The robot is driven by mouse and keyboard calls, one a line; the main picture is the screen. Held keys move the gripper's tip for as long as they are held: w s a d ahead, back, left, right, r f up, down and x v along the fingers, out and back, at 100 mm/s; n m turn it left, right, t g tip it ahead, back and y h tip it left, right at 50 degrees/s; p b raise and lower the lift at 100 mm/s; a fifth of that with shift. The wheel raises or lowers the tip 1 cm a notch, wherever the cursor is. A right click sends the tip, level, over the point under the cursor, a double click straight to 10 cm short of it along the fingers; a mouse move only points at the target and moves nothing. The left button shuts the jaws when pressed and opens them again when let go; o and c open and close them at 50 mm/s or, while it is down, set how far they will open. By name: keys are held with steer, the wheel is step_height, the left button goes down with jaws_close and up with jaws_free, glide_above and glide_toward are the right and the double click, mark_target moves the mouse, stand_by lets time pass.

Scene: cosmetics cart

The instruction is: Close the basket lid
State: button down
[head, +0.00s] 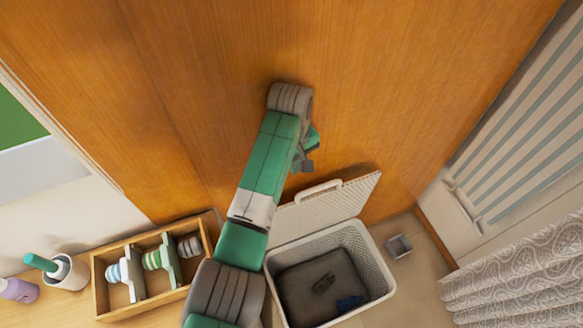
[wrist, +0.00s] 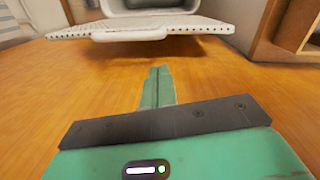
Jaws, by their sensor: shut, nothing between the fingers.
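The white woven basket (head: 383,262) stands at lower right in the head view, its top open and dark items inside. Its lid (head: 340,207) is raised at the back, tilted up towards the wooden panel, with a white handle (head: 318,191) on its free edge. In the wrist view the lid (wrist: 200,25) shows edge-on across the top, handle (wrist: 130,35) towards me, with the basket (wrist: 155,4) behind it. My gripper (head: 307,166) is by the panel, just beyond the lid's free edge. In the wrist view my gripper (wrist: 158,72) is shut, empty, pointing at the lid and apart from it.
A large wooden panel (head: 380,80) rises close behind the lid and my gripper. A wooden organizer (head: 100,275) with several rolled items is left of the basket. A small grey bin (head: 398,247) stands to its right, near a patterned curtain (head: 520,265).

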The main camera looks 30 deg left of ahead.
step_height(320, 180, down, 9)
steer(key=shift+w+d+b, duration=0.15)
steer(key=shift+d+b, duration=0.05)
steer(key=shift+b, duration=0.2)
steer(key=shift+r, duration=0.1)
